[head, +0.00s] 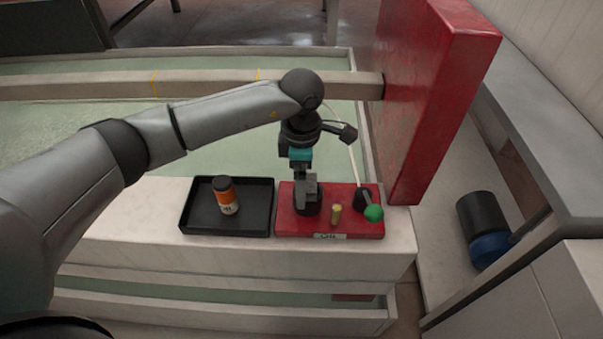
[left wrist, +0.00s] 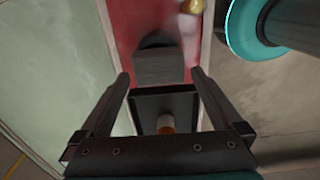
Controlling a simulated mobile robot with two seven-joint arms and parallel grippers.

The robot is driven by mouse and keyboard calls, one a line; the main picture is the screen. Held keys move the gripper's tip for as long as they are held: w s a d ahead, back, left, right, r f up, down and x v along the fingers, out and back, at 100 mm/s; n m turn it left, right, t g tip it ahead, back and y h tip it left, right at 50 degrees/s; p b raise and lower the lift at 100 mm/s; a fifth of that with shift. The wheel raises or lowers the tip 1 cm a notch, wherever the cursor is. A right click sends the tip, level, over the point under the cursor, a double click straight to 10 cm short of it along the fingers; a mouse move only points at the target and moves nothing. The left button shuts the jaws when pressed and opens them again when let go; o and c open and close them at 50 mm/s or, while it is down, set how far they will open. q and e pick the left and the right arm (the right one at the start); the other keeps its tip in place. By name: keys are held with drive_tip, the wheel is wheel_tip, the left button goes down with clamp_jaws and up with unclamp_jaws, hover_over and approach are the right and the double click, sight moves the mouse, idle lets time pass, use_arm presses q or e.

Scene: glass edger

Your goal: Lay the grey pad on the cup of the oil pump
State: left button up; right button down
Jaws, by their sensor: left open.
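The oil pump's red base (head: 350,228) sits on the white ledge, with a short brass post (head: 336,214) and a green ball knob (head: 373,213) on it. A round black cup (head: 307,208) stands on its left part. The grey pad (head: 311,186) appears to rest on this cup; my gripper partly hides it. In the left wrist view the pad (left wrist: 158,68) covers part of the dark cup (left wrist: 158,41). My left gripper (head: 302,176) is close over the pad, its fingers (left wrist: 160,76) apart on either side, without visible contact. My right gripper is out of view.
A black tray (head: 188,222) with an orange and white bottle (head: 226,196) stands left of the base. A tall red panel (head: 430,100) rises behind right. A thin pale tube runs up from near the knob. The ledge front is clear.

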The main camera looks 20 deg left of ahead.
use_arm(q)
drive_tip(key=shift+r, duration=0.1)
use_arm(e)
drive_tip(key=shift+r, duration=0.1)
use_arm(q)
drive_tip(key=shift+r, duration=0.15)
drive_tip(key=shift+r+p, duration=0.45)
drive_tip(key=shift+p, duration=0.1)
wheel_tip(320, 180, up, 6)
drive_tip(key=shift+w+f+p, duration=0.1)
drive_tip(key=shift+f+p, duration=0.05)
drive_tip(key=shift+p, duration=0.65)
wheel_tip(320, 180, up, 6)
drive_tip(key=p, duration=0.1)
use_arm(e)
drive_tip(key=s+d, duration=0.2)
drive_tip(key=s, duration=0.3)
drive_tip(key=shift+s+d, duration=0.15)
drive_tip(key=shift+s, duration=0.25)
